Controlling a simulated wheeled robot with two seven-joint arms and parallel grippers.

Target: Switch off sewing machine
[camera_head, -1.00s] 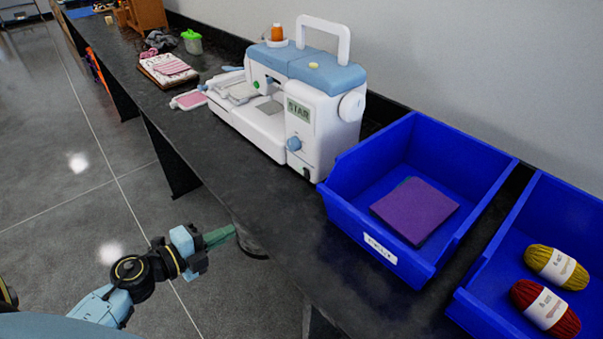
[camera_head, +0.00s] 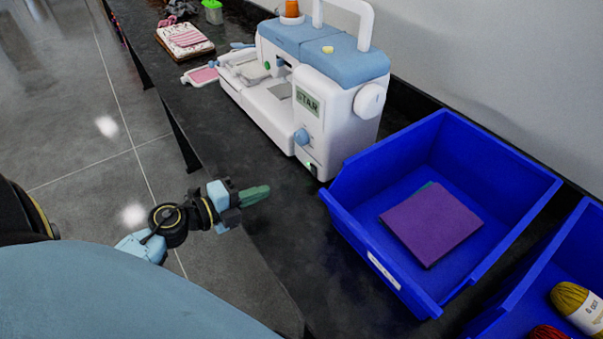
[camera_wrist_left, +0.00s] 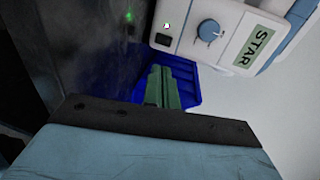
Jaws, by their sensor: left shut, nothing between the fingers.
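The white and blue sewing machine (camera_head: 322,108) stands on the dark table, with a blue dial (camera_head: 301,137) and a display reading STAR (camera_head: 307,101) on its near end. A small dark switch (camera_head: 313,168) sits low on that end. In the left wrist view the dial (camera_wrist_left: 208,31) and the dark switch (camera_wrist_left: 163,39) show above the fingers. My left gripper (camera_head: 256,195) is shut and empty, over the table's front edge, in front of and apart from the machine. Its green fingers also show in the left wrist view (camera_wrist_left: 164,90). My right gripper is out of view.
A blue bin (camera_head: 350,213) holding purple square sheets (camera_head: 432,223) stands right of the machine. A second blue bin (camera_head: 543,262) with yarn is at the far right. A notebook (camera_head: 186,41) lies on the table at the back left. The table before the machine is clear.

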